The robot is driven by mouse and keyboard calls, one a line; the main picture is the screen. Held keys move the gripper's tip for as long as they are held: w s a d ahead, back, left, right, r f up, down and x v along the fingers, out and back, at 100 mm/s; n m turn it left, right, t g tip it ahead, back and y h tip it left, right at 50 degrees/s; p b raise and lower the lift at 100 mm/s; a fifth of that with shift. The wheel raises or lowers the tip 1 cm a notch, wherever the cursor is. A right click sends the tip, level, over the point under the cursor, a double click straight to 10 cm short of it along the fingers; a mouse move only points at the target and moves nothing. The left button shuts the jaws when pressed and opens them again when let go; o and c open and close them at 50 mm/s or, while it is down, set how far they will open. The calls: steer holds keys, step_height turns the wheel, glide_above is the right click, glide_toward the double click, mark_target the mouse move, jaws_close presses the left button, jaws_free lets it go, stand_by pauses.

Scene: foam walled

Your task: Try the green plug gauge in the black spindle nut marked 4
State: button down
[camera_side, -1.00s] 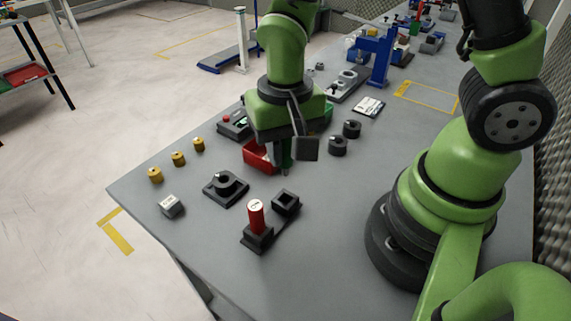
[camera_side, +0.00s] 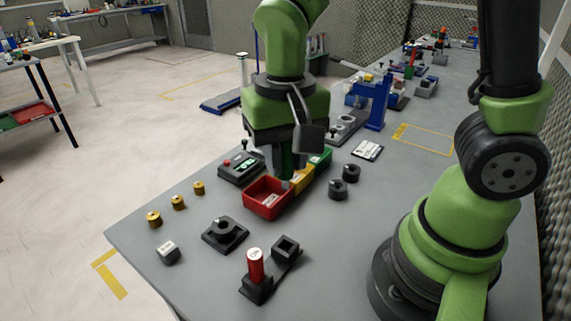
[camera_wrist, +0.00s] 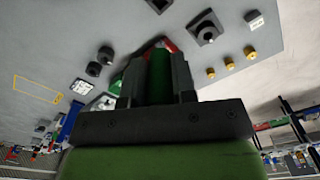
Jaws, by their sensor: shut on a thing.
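My gripper (camera_side: 288,163) is shut on the green plug gauge, held upright above the bins. The green plug gauge also shows between the fingers in the wrist view (camera_wrist: 160,65). A black nut (camera_side: 224,225) sits in a dark square fixture (camera_side: 225,240) at the front left, well apart from the gauge. Two more black nuts (camera_side: 351,172) (camera_side: 338,189) stand loose right of the bins. No number is readable on any nut. A dark two-socket holder (camera_side: 258,287) carries a red plug gauge (camera_side: 255,265); its other socket is empty.
Red (camera_side: 264,204), yellow and green bins stand in a row under my gripper. Several brass pieces (camera_side: 177,202) and a white-topped block (camera_side: 168,252) are at the left edge. A black instrument box (camera_side: 241,168) is behind. Bare table lies right of the holder.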

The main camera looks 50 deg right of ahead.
steer(key=shift+r, duration=1.7)
steer(key=w+a+f+n, duration=0.3)
steer(key=w+f+n, duration=0.3)
steer(key=w+f, duration=0.3)
steer(key=w, duration=0.3)
steer(key=shift+a+f, duration=0.15)
steer(key=shift+f, duration=2.9)
steer(key=shift+f, duration=1.4)
steer(key=shift+r, duration=0.15)
step_height(320, 180, up, 6)
steer(key=shift+r, duration=0.2)
